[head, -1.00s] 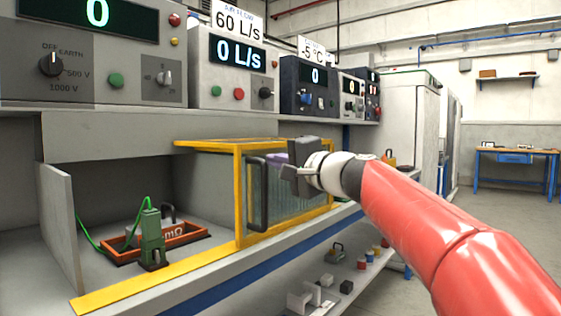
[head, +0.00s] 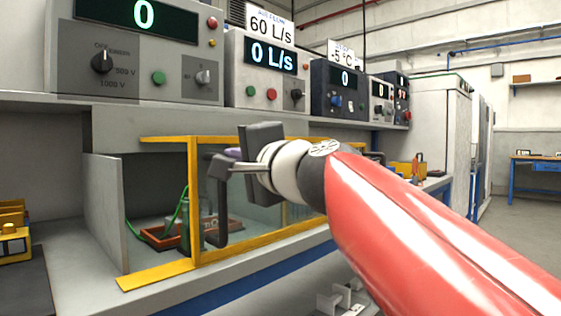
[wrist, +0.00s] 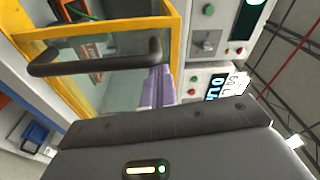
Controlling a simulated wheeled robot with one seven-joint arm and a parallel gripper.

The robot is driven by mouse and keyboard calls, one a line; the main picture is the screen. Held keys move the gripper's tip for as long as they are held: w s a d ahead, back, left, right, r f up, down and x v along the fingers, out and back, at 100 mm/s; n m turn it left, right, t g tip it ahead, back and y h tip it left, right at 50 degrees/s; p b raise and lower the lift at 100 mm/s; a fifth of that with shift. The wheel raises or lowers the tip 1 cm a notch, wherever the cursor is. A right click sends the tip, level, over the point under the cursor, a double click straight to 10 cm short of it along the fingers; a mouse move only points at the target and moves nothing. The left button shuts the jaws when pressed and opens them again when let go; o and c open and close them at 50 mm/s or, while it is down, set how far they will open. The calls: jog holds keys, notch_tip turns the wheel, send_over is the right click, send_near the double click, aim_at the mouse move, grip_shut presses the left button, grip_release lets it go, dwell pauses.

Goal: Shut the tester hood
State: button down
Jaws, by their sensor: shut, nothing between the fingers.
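The tester hood is a yellow-framed clear sliding panel (head: 194,205) in the head view, with a dark bar handle (head: 215,225) on its front. It covers part of the bay, and an opening remains at its left. The handle also shows in the wrist view (wrist: 95,60). My gripper (head: 232,155) is shut and empty, at the right side of the handle's upper part. Its purple fingers (wrist: 158,85) are close to one end of the handle; I cannot tell whether they touch it. Behind the glass are an orange tray (head: 158,238) and a green clamp (head: 184,215).
Instrument boxes with displays (head: 265,65) stand on the shelf above. A yellow object (head: 15,243) sits at the far left. A lower shelf with small items (head: 340,298) is under the bench. A blue table (head: 540,165) stands at the far right.

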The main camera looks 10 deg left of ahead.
jog(key=s+a+p, duration=0.3)
jog(key=s+a, duration=0.5)
jog(key=s, duration=0.2)
